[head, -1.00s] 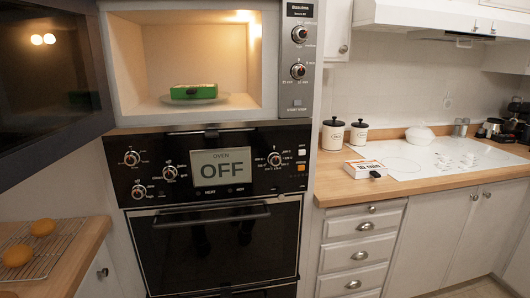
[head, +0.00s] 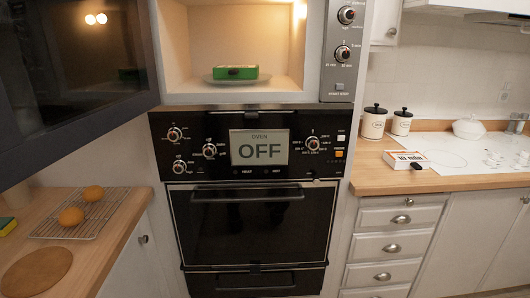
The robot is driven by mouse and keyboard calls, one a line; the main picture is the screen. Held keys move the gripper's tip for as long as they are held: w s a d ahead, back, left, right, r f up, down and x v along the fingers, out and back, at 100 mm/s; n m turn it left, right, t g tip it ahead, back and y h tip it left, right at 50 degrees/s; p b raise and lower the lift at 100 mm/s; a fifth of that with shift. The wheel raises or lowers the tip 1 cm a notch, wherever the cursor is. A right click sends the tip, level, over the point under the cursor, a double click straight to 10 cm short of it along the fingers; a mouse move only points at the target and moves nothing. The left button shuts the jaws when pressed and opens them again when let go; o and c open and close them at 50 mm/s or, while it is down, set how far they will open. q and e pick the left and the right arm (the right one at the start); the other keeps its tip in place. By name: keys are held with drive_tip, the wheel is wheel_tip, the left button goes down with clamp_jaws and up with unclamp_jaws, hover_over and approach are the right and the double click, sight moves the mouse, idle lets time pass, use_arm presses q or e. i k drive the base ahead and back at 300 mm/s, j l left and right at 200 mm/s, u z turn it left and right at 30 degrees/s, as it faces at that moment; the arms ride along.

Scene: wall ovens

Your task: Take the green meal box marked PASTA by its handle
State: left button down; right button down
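The green meal box (head: 236,73) sits on a plate (head: 212,79) inside the open, lit microwave (head: 222,36) above the oven. Its front is green with a small dark part at the middle; I cannot read any marking on it. The microwave door (head: 75,80) stands open on the left. Neither of my grippers is in the head view.
The oven below has a display reading OFF (head: 259,147) and a shut door (head: 250,225). The left counter (head: 115,235) bears a wire rack (head: 100,215) with round orange-brown items and a round board (head: 36,272). The right counter holds a white box (head: 405,159) and two canisters (head: 373,122).

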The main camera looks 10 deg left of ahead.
sight(221, 72)
drive_tip(key=k+l+u, duration=0.1)
drive_tip(key=u, duration=0.2)
drive_tip(key=i+l+u, duration=0.35)
drive_tip(key=l, duration=0.4)
drive_tip(key=i+l+u, duration=0.15)
drive_tip(key=i+l, duration=0.15)
drive_tip(key=l, duration=0.15)
